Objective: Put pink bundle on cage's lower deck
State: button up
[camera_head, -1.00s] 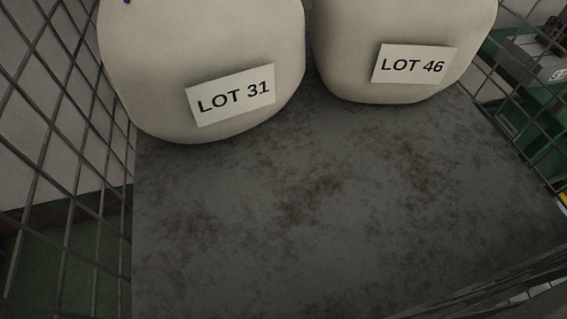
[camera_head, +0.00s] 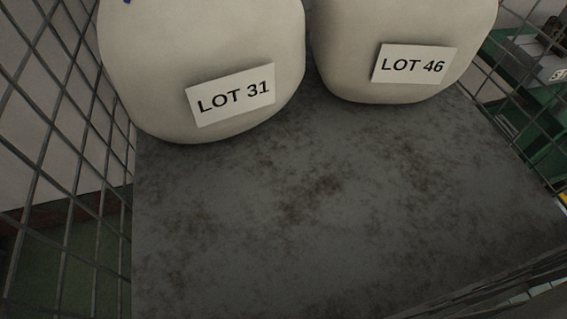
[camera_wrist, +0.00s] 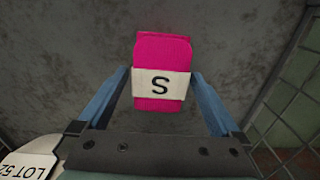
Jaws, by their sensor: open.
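The pink bundle (camera_wrist: 163,55), with a white band marked S, shows in the wrist view against a grey, stained deck surface (camera_wrist: 65,75). My gripper (camera_wrist: 161,74) is open, its two blue fingers on either side of the bundle's banded end. A narrow gap shows between each finger and the bundle. In the head view a grey cage deck (camera_head: 330,220) has a bare front part; neither the bundle nor my gripper shows there. Whether both views show the same deck I cannot tell.
In the head view, pale sacks labelled LOT 31 (camera_head: 210,60) and LOT 46 (camera_head: 400,30) stand at the back. Wire mesh (camera_head: 70,130) closes the left side. In the wrist view, a LOT 52 label (camera_wrist: 28,167) is at lower left and mesh (camera_wrist: 285,100) at right.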

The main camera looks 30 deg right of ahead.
notch_tip(320, 180, up, 7)
jog(key=p, duration=0.4)
jog(key=shift+p, duration=0.3)
